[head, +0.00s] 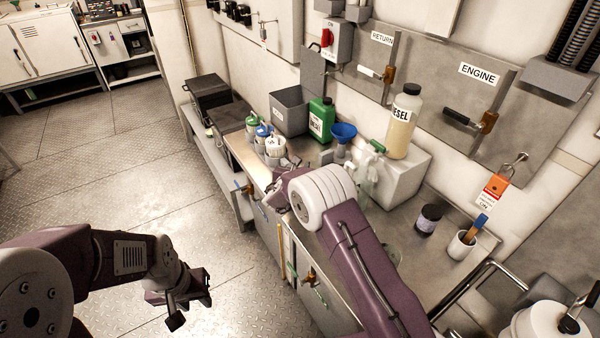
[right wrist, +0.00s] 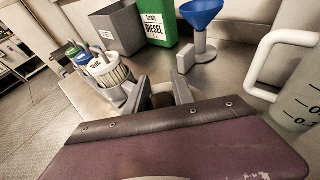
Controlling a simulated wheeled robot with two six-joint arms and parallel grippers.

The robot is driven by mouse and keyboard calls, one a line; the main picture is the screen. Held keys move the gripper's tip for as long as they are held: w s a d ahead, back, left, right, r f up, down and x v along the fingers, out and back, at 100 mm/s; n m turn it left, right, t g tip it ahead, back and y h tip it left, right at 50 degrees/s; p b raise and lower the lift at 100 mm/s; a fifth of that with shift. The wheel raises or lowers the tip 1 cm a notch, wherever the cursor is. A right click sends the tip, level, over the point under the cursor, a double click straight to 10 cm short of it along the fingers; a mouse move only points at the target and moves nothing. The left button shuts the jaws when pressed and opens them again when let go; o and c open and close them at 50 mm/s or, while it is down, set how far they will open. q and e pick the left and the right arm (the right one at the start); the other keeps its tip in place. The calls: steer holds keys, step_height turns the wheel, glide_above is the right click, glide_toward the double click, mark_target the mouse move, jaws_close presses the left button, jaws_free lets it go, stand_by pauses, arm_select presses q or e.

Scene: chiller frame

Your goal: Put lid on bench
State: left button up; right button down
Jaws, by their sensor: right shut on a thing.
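My right gripper (right wrist: 162,92) is over the bench (right wrist: 218,82), just right of a white pleated filter (right wrist: 108,73). Its fingers are shut on a small dark thing (right wrist: 161,101), mostly hidden by the wrist; I cannot tell if it is the lid. In the head view the right gripper (head: 281,172) is low over the metal bench (head: 400,262), partly hidden by its own arm. My left gripper (head: 192,299) is open and empty, above the floor left of the bench. No separate lid can be made out.
Green and blue-topped filters (head: 252,124), a grey bin (head: 288,110), a green diesel can (head: 321,119) and a blue funnel (head: 344,132) stand behind the right gripper. A clear jug (head: 368,172) is close on the right.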

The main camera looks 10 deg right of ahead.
step_height(320, 180, down, 2)
steer(key=shift+w+f, duration=0.1)
steer(key=shift+f, duration=0.25)
steer(key=c, duration=1.1)
jaws_free()
steer(key=shift+o, duration=0.2)
steer(key=shift+r, duration=0.3)
steer(key=v, duration=1.2)
steer(key=shift+f, duration=0.1)
